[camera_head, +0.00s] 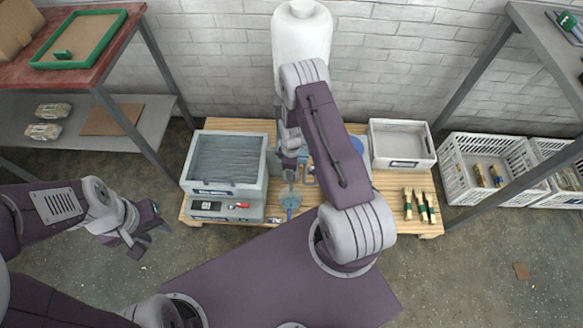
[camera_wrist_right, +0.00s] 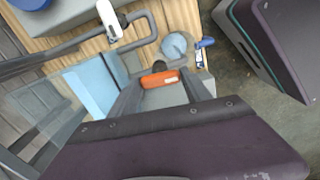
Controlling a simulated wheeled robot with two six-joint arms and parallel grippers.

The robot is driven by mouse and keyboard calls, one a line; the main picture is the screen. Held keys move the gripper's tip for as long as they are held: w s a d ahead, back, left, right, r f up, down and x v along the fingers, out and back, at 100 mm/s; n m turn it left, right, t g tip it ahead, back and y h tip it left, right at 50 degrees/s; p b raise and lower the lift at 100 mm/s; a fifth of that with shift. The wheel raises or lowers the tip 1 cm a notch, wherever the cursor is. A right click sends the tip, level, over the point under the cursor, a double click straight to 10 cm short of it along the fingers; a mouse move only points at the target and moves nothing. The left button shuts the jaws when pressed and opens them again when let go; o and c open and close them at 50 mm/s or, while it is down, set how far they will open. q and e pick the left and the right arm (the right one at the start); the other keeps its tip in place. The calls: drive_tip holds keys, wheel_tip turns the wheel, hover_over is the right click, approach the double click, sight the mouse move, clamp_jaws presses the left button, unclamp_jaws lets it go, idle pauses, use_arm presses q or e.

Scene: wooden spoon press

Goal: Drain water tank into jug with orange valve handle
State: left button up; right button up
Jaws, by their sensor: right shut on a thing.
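The white water tank (camera_head: 301,42) stands upright against the wall at the back. The orange valve handle (camera_wrist_right: 159,79) lies between the fingers of my right gripper (camera_wrist_right: 160,92), which is shut on it. In the head view my right arm hides the handle and most of the fixture under the tank. A translucent light-blue round vessel (camera_head: 290,199), which looks like the jug, stands near the table's front edge. It also shows just beyond the handle in the right wrist view (camera_wrist_right: 174,45). My left gripper (camera_head: 143,238) is open and empty over the floor at the left.
On the wooden table (camera_head: 345,196) are a grey box machine (camera_head: 224,162), a grey-white tray (camera_head: 402,145) and several wooden pieces with green bands (camera_head: 420,205). White crates (camera_head: 492,168) stand on the floor at the right. A shelf (camera_head: 78,122) stands at the left.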

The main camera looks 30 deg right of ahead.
drive_tip(key=o, duration=1.4)
drive_tip(key=shift+c, duration=0.2)
